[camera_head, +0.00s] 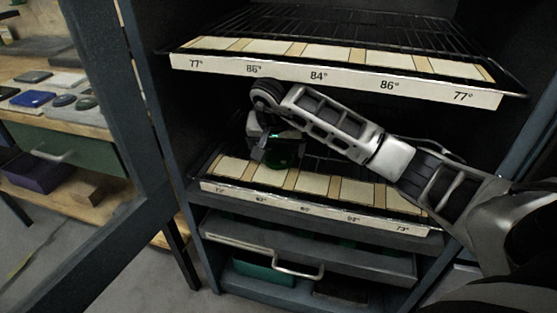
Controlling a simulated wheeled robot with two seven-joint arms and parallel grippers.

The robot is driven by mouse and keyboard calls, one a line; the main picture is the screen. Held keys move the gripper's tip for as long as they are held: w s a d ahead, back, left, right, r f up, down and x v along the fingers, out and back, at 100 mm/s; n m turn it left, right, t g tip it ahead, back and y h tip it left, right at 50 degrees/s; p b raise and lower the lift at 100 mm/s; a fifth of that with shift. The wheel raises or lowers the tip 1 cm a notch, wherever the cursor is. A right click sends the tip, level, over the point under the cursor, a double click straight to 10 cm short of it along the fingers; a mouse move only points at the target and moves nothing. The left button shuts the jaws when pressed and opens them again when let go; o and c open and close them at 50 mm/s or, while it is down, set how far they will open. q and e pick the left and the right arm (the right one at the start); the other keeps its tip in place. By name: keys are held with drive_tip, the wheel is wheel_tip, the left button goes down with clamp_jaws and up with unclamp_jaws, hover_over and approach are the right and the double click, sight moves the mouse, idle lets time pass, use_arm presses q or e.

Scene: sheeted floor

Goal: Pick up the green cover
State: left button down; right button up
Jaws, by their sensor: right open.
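A shiny dark green object (283,161), which looks like the green cover, is on or just above the lower shelf inside the cabinet, left of its middle. My right arm reaches in from the right. My right gripper (259,153) points down right beside the green object, with its fingers open. The wrist and fingers hide part of the object, and I cannot tell whether they touch it. My left gripper is not in view.
An upper rack (330,73) with a labelled front strip is above my arm. The lower shelf (320,208) has a similar strip. A drawer (350,259) with a handle is below. An open door frame (112,140) stands left, before a bench (60,118) with small items.

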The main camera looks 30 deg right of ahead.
sight(278, 158)
drive_tip(key=shift+w+d, duration=0.4)
drive_tip(key=shift+w, duration=0.1)
drive_tip(key=b+x, duration=0.1)
drive_tip(key=x, duration=0.3)
drive_tip(key=shift+f, duration=0.15)
drive_tip(key=shift+w+f, duration=0.15)
drive_tip(key=shift+f, duration=0.25)
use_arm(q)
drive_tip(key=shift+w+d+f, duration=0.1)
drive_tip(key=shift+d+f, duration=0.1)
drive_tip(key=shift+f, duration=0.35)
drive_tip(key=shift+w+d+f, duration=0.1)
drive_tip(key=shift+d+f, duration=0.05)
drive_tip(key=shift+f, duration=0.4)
use_arm(e)
drive_tip(key=shift+d, duration=0.1)
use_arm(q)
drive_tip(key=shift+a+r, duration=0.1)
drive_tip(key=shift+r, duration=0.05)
use_arm(e)
drive_tip(key=shift+r, duration=0.1)
drive_tip(key=c, duration=1.2)
